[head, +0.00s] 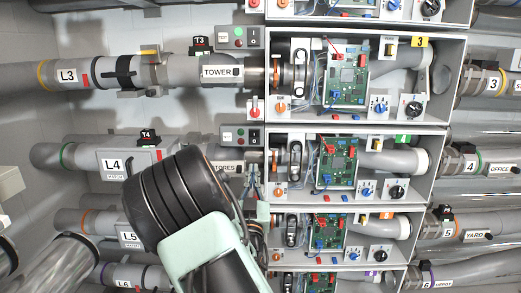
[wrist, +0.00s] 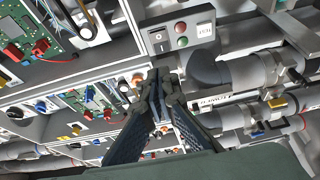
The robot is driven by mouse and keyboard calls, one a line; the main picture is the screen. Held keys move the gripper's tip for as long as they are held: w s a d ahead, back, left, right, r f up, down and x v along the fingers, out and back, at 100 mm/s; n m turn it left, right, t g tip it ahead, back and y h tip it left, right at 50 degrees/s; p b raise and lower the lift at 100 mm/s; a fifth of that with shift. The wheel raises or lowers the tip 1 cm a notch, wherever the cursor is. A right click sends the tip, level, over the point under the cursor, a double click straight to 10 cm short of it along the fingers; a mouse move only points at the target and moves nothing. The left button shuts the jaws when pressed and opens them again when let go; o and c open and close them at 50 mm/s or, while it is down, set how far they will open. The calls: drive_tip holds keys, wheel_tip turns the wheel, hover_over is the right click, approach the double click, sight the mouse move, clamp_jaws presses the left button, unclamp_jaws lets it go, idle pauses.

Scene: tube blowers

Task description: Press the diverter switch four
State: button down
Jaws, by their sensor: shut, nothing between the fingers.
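Row four in the head view has the L4 label plate (head: 113,164), the black T4 tag (head: 147,135) and the open-fronted box four (head: 440,160). Inside box four are a green circuit board (head: 336,163), an orange knob (head: 279,187), a blue knob (head: 367,191) and a black knob (head: 397,192). No readable label marks which control is diverter switch four. My gripper (wrist: 158,78) is shut and empty in the wrist view, its fingertips in front of the box edges and pipes. In the head view my arm covers part of rows four and five, and the fingertips are hard to make out near box four's left edge.
A grey button panel (head: 240,138) stands at box four's upper left; a similar panel (wrist: 175,38) shows above my fingertips in the wrist view. Box three (head: 455,80) is above and row five's box (head: 418,225) below. Pipes crowd the left and right.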

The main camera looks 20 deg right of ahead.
sight(256, 133)
idle(0.3)
drive_tip(key=p+x, duration=0.1)
drive_tip(key=x, duration=1.3)
drive_tip(key=shift+w+d+r+g+p, duration=0.1)
drive_tip(key=shift+w+r+g+p, duration=0.15)
drive_tip(key=shift+r+g+p, duration=0.45)
drive_tip(key=shift+r+g+y+p, duration=0.4)
drive_tip(key=shift+g+p, duration=0.2)
drive_tip(key=shift+p, duration=0.2)
drive_tip(key=shift+f+b, duration=0.3)
drive_tip(key=shift+f, duration=0.15)
